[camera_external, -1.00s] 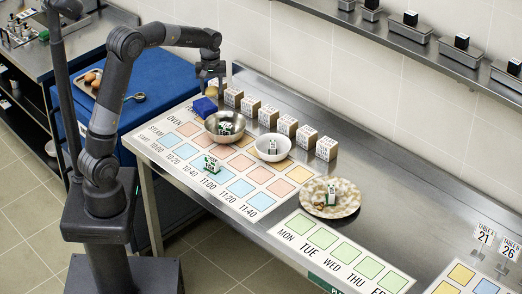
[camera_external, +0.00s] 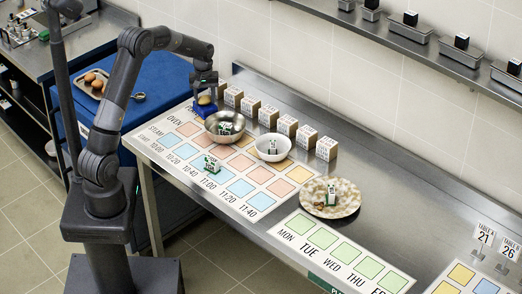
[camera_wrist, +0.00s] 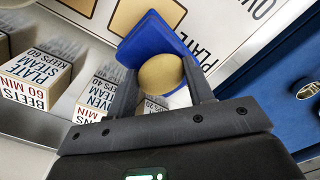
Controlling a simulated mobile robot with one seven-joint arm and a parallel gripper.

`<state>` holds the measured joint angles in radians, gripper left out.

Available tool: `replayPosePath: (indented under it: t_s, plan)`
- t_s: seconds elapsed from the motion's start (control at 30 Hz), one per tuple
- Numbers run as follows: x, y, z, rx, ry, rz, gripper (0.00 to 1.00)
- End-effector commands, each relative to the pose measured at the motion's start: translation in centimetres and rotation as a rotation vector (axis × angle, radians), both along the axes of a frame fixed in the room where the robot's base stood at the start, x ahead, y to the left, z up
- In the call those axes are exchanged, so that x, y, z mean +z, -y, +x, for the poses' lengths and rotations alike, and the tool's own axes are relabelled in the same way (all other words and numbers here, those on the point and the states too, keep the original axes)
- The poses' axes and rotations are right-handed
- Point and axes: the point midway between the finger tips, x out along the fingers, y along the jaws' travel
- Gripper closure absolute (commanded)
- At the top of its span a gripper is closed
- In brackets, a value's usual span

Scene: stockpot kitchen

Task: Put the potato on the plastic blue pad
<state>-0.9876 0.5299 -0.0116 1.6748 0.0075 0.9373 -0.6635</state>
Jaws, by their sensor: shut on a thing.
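My gripper (camera_external: 205,97) is shut on the potato (camera_external: 205,100), a tan rounded thing, at the far left end of the steel counter. In the wrist view the potato (camera_wrist: 160,74) sits between the two fingers (camera_wrist: 160,82). The plastic blue pad (camera_external: 201,110) lies on the counter directly below the potato. In the wrist view the blue pad (camera_wrist: 152,38) shows behind and around the potato. I cannot tell whether the potato touches it. The fingers hide part of the pad.
A metal bowl (camera_external: 242,122) stands just right of the pad. Several label boxes (camera_external: 250,106) line the back. A white bowl (camera_external: 284,151) and a speckled plate (camera_external: 351,206) are farther right.

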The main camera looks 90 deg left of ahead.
Motion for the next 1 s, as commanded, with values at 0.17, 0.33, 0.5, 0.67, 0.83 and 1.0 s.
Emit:
replayPosePath:
  t_s: [0.17, 0.33, 0.5, 0.67, 0.83, 1.0]
  plan:
    - [0.0, 0.0, 0.0, 0.000, 0.000, 0.001, 0.75]
    - [-0.2, 0.0, 0.0, 0.000, 0.000, 0.000, 0.47]
    - [-0.2, 0.0, 0.0, 0.000, 0.000, 0.000, 0.33]
    - [-0.2, 0.0, 0.0, -0.001, 0.000, 0.000, 0.31]
    - [0.2, 0.0, 0.0, 0.000, 0.001, 0.001, 0.31]
    - [2.6, 0.0, 0.1, -0.002, 0.002, 0.003, 0.31]
